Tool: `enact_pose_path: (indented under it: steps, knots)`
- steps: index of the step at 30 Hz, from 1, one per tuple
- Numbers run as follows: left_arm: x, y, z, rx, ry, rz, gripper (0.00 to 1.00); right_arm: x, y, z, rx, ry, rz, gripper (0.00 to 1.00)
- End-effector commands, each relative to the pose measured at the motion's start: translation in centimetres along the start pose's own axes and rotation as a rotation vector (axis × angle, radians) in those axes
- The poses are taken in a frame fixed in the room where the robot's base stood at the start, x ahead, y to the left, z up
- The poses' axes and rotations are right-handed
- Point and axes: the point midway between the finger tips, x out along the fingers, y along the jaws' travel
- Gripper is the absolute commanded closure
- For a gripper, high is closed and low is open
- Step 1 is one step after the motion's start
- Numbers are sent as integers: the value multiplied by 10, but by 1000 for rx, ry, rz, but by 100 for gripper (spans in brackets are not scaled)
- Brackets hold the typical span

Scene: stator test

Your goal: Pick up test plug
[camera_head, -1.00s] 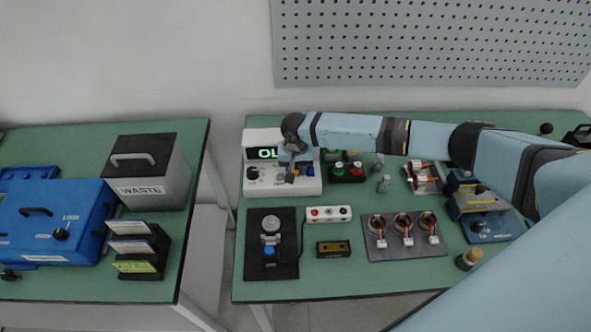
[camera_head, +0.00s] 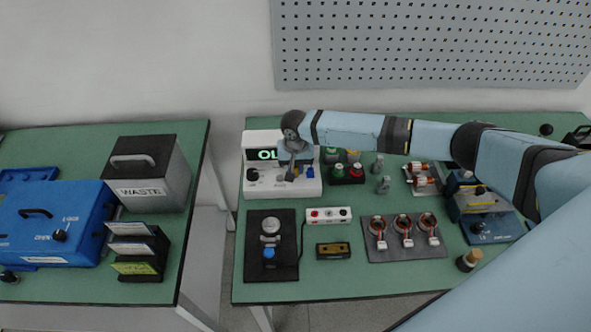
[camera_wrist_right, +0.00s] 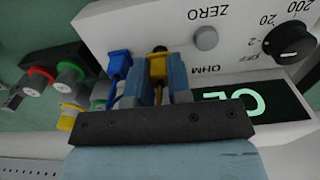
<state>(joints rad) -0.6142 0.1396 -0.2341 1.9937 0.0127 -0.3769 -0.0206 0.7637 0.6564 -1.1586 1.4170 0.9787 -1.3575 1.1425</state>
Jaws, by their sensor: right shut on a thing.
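My right gripper (camera_head: 291,172) is at the front panel of a white ohm meter (camera_head: 255,188) on the right-hand table. In the right wrist view its two blue-grey fingers (camera_wrist_right: 156,82) are shut on a yellow test plug (camera_wrist_right: 158,62), one finger on each side. The yellow plug's tip is at the meter's panel. A blue plug (camera_wrist_right: 118,66) stands beside the fingers at the same panel; in the head view it shows to the right of the gripper (camera_head: 310,172). My left gripper is not in view.
Red, green and yellow terminals (camera_wrist_right: 69,72) stand beside the meter. A black fixture (camera_head: 285,262), a stator plate (camera_head: 376,252) and a white button strip (camera_head: 329,215) lie in front. A waste bin (camera_head: 150,190) and blue case (camera_head: 60,215) are on the left table.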

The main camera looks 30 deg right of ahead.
Motion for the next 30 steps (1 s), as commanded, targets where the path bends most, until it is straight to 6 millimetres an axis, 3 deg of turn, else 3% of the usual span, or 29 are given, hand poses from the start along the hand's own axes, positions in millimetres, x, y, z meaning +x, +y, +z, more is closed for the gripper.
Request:
enact_pose_path:
  steps: [5, 12, 18, 24, 30]
  knots:
    - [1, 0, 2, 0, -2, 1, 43, -34, 0, 0, -2, 2, -3, 100]
    - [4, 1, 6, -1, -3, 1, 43, -105, 0, 0, -2, 5, -4, 100]
    - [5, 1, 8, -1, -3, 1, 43, -153, 0, 0, 0, 3, -2, 100]
    - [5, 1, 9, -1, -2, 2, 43, -180, 0, 0, -1, 3, -1, 100]
    - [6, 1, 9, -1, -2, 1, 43, -186, 0, 0, 0, 1, -1, 100]
